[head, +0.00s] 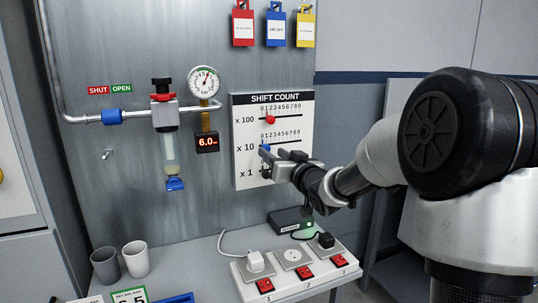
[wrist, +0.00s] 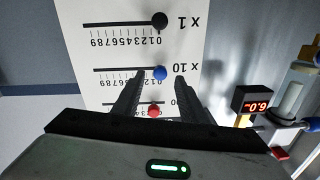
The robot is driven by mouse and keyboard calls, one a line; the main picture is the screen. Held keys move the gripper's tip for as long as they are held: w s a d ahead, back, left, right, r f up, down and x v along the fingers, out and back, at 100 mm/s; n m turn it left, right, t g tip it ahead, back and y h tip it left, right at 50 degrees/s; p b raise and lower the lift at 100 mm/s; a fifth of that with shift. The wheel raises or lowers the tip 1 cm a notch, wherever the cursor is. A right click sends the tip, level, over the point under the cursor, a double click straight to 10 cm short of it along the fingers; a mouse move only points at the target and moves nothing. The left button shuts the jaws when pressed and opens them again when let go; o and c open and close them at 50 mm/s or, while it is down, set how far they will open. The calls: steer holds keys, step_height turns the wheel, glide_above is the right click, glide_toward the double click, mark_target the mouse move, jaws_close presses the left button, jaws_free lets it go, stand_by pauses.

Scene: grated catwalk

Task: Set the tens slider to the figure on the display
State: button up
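The SHIFT COUNT board (head: 243,98) has three slotted scales marked x 100, x 10 and x 1. The tens slider is the blue knob (head: 265,148) on the x 10 row, at the 0 end; it also shows in the upside-down wrist view (wrist: 160,73). My gripper (head: 275,159) is at the board, its fingers apart on either side of the blue knob in the wrist view (wrist: 158,79). I cannot tell whether either finger touches it. The small dark display (head: 207,142) reads 6.0 in red and hangs left of the board.
A red knob (head: 270,119) sits near the low end of the x 100 row. A black knob (head: 266,174) is at the low end of x 1, close below my gripper. A gauge and pipework are left. Cups (head: 135,259) and a socket strip (head: 291,283) stand below.

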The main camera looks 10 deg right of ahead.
mark_target(268, 149)
steer(key=shift+x, duration=1.85)
jaws_close()
